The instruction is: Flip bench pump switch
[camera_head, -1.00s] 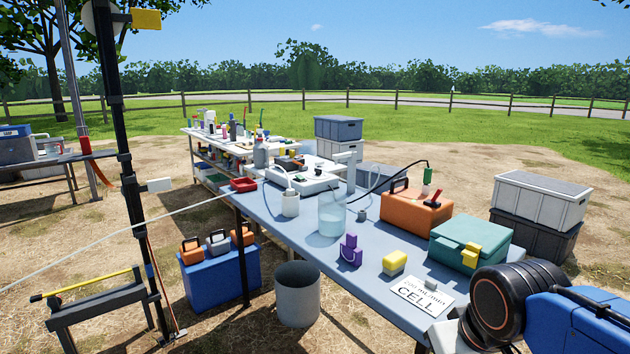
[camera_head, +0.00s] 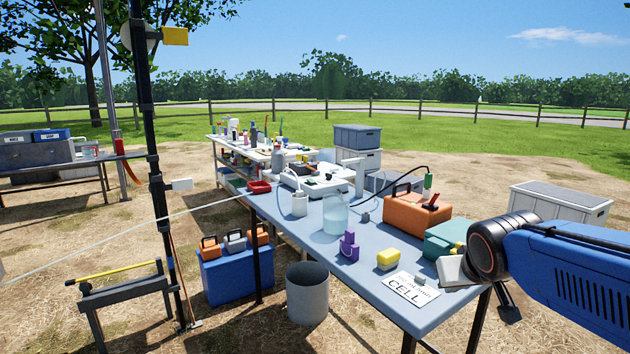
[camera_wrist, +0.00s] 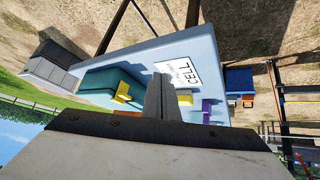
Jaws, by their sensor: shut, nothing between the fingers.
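An orange box (camera_head: 403,215) with a black carry handle and a red lever (camera_head: 433,200) on top stands on the blue-grey bench (camera_head: 345,264). The red lever looks like a switch; which way it is set is too small to tell. A green-topped plug (camera_head: 427,182) on a black cable stands by the lever. My gripper (camera_wrist: 160,97) is shut and empty in the wrist view, above the bench near the teal case (camera_wrist: 97,84) and the CELL card (camera_wrist: 181,72). In the head view my wrist hides part of the teal case (camera_head: 440,242), and my gripper is apart from the orange box.
A yellow block (camera_head: 388,260), a purple piece (camera_head: 348,246), a clear jar (camera_head: 335,215) and a white cup (camera_head: 300,204) stand on the bench. A grey bin (camera_head: 307,293) and a blue crate (camera_head: 236,277) stand on the ground. Grey-white crates (camera_head: 560,205) lie right.

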